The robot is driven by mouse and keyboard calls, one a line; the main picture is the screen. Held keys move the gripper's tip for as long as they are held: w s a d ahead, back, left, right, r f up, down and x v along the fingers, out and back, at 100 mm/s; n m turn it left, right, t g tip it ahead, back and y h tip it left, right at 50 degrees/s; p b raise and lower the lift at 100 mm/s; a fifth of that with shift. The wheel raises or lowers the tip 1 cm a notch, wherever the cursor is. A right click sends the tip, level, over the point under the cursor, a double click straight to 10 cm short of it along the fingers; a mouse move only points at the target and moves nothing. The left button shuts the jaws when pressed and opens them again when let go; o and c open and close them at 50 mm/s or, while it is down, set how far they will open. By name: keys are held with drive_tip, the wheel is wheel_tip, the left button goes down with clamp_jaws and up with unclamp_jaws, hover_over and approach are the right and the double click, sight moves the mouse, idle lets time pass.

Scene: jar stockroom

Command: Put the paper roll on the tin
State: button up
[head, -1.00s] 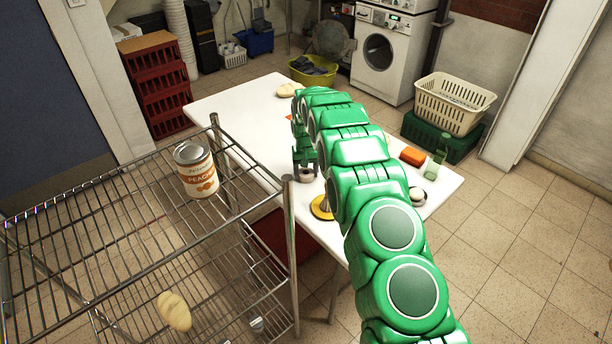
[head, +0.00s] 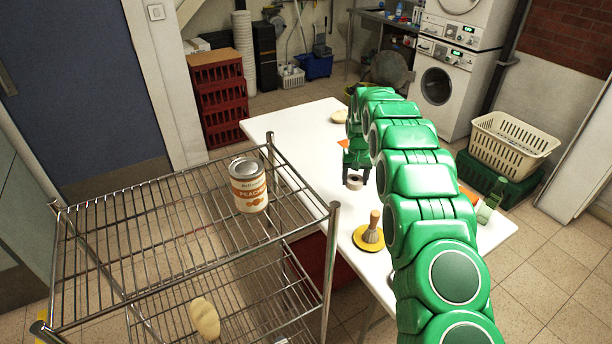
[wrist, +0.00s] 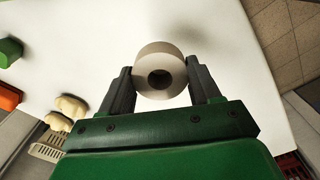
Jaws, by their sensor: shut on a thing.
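The paper roll (wrist: 160,56) is pale with a dark round core, seen end-on in the wrist view. My gripper (wrist: 159,84) is shut on it, one finger on each side. In the head view my gripper (head: 356,178) holds the roll (head: 354,183) over the white table, low; I cannot tell whether the roll touches the table. The tin (head: 248,185), with a peach label, stands upright on the top shelf of the wire rack, left of my gripper and apart from it. The top of the tin looks bare.
The wire rack (head: 165,243) has a bread-like item (head: 204,318) on its lower shelf. The white table (head: 290,124) also bears a brush (head: 372,228) on a yellow disc, a green bottle (head: 489,203) and another bread-like item (head: 339,116). A rack post stands between tin and table.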

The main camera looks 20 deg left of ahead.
drive_tip(key=s+a+r, duration=0.6)
drive_tip(key=s+r, duration=0.3)
drive_tip(key=r, duration=0.4)
drive_tip(key=s+a+r, duration=0.6)
drive_tip(key=s+r, duration=0.3)
drive_tip(key=r, duration=0.4)
drive_tip(key=s+r+n, duration=0.1)
drive_tip(key=s+r, duration=0.8)
drive_tip(key=s, duration=0.4)
drive_tip(key=s+r, duration=0.8)
drive_tip(key=s, duration=0.6)
hover_over(246, 167)
drive_tip(key=f, duration=0.5)
drive_tip(key=s+f, duration=0.1)
drive_tip(key=f, duration=0.2)
drive_tip(key=shift+d, duration=0.4)
drive_tip(key=shift+w+a+f, duration=0.4)
drive_tip(key=shift+w+f, duration=0.1)
drive_tip(key=shift+f, duration=1.8)
drive_tip(key=shift+f, duration=0.15)
